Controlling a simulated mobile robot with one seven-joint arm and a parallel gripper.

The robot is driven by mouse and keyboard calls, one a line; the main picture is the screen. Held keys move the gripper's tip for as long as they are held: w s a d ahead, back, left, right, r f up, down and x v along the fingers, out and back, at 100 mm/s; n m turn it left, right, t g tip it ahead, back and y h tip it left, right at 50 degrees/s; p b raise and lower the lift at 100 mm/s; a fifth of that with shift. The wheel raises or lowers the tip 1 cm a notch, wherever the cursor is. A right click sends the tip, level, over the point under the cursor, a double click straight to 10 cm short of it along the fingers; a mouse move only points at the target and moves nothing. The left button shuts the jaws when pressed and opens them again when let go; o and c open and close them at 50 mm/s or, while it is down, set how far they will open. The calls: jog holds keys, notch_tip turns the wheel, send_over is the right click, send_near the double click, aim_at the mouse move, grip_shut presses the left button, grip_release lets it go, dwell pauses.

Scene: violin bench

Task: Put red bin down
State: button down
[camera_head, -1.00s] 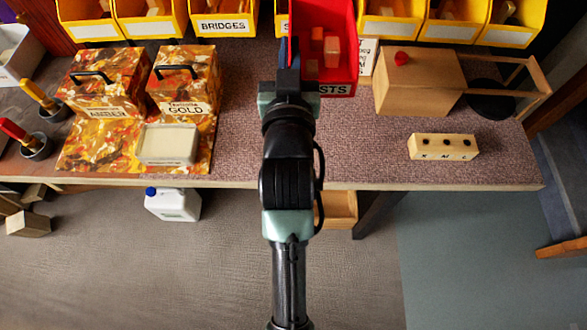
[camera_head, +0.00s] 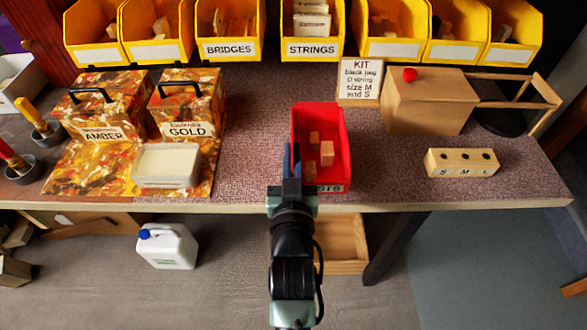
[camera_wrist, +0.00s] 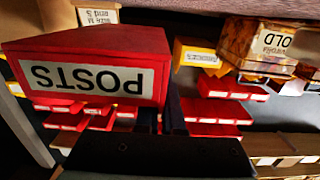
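The red bin (camera_head: 340,150) is over the front middle of the bench, with several small wooden blocks inside. Its front label is partly hidden by my arm in the head view. In the wrist view the bin (camera_wrist: 140,42) fills the upper left, its POSTS label upside down. My gripper (camera_head: 292,160) is at the bin's left wall, with its blue fingers shut on that wall. I cannot tell whether the bin's underside touches the bench top (camera_head: 250,130).
Yellow bins (camera_head: 230,48) line the back, including BRIDGES and STRINGS. A kit card (camera_head: 360,80), wooden box (camera_head: 425,105) and S-M-L block (camera_head: 462,162) stand to the right. AMBER (camera_head: 105,134) and GOLD (camera_head: 188,130) boxes stand left. Bench top around the bin is clear.

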jog(key=shift+f+b, duration=0.4)
jog(key=shift+f, duration=1.4)
jog(key=shift+f, duration=0.1)
jog(key=c, duration=1)
grip_release()
jog(key=shift+c, duration=0.2)
jog(key=s+p, duration=0.1)
jog(key=s, duration=1.1)
jog(key=shift+r, duration=0.3)
